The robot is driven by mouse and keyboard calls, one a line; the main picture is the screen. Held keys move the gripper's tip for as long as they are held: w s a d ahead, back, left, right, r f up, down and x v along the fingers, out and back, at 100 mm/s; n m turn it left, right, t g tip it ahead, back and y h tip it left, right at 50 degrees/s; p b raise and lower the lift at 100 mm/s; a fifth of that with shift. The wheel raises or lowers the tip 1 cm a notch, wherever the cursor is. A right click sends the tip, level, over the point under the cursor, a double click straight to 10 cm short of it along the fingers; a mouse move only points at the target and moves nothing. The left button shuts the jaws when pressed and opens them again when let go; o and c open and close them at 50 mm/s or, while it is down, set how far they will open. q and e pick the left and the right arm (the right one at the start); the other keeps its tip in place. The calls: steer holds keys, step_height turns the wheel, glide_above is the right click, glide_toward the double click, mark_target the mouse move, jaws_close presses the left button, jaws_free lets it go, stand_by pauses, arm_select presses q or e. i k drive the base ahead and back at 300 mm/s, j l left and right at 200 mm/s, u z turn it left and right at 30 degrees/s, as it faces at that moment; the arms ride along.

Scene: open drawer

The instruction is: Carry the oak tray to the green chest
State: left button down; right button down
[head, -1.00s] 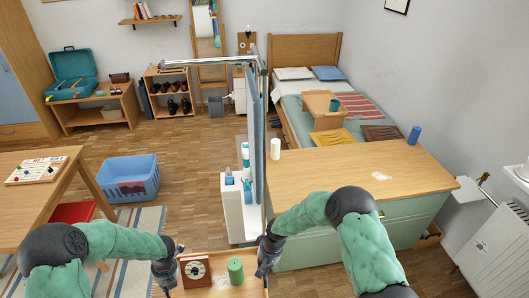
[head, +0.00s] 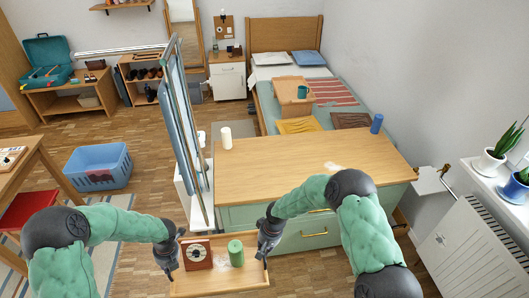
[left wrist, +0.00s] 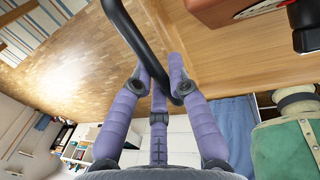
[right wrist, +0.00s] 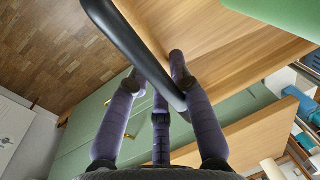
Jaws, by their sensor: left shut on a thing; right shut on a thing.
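The oak tray (head: 222,286) is held in front of me at the bottom of the head view. My left gripper (head: 172,270) is shut on the tray's left black handle, seen in the left wrist view (left wrist: 133,37). My right gripper (head: 263,250) is shut on the right black handle, seen in the right wrist view (right wrist: 133,50). The green chest (head: 325,228) with an oak top (head: 290,165) stands just beyond the tray, slightly right.
A white cylinder (head: 226,138) stands at the chest top's far left, a blue cylinder (head: 376,123) at its far right. A pale patch (head: 333,165) lies on the top; most of it is bare. A hanging rack (head: 185,130) stands left of the chest. A radiator (head: 470,245) is at right.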

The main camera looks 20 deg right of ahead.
mark_target(307, 163)
steer(key=l, duration=2.6)
steer(key=i, duration=1.4)
